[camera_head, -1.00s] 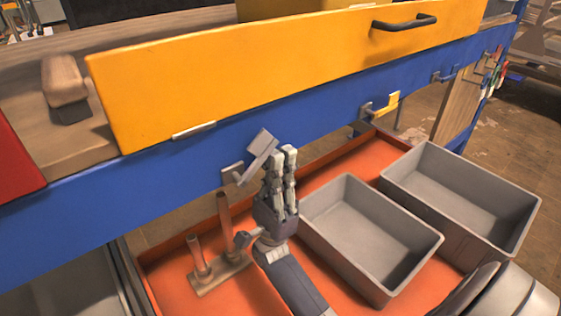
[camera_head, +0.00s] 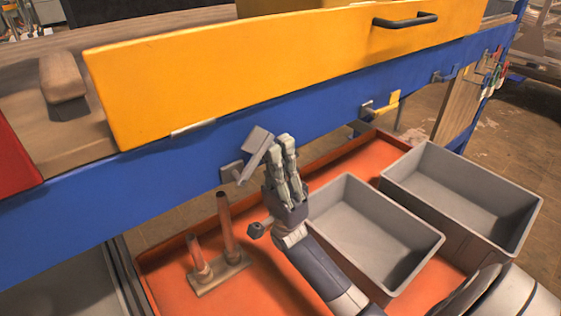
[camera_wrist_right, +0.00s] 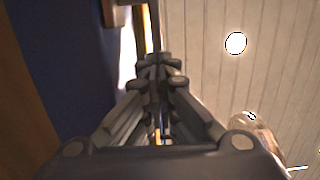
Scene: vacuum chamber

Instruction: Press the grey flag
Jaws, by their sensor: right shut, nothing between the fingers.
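The grey flag (camera_head: 255,149) is a small flat plate on a bracket, fixed to the front of the blue beam (camera_head: 310,128) below the yellow panel. It stands tilted, with its upper end to the right. My right gripper (camera_head: 283,145) is just to the right of the flag, fingers pointing up and closed together with nothing between them. The fingertips are at or very near the flag's right edge; I cannot tell whether they touch. In the right wrist view the shut fingers (camera_wrist_right: 162,68) fill the middle. My left gripper is not in view.
A yellow flag (camera_head: 380,106) sits farther right on the beam. Two grey bins (camera_head: 375,205) stand in the orange tray (camera_head: 165,275), right of my arm. A wooden stand with two pegs (camera_head: 217,277) is in the tray on the left. The yellow panel (camera_head: 290,65) rises above the beam.

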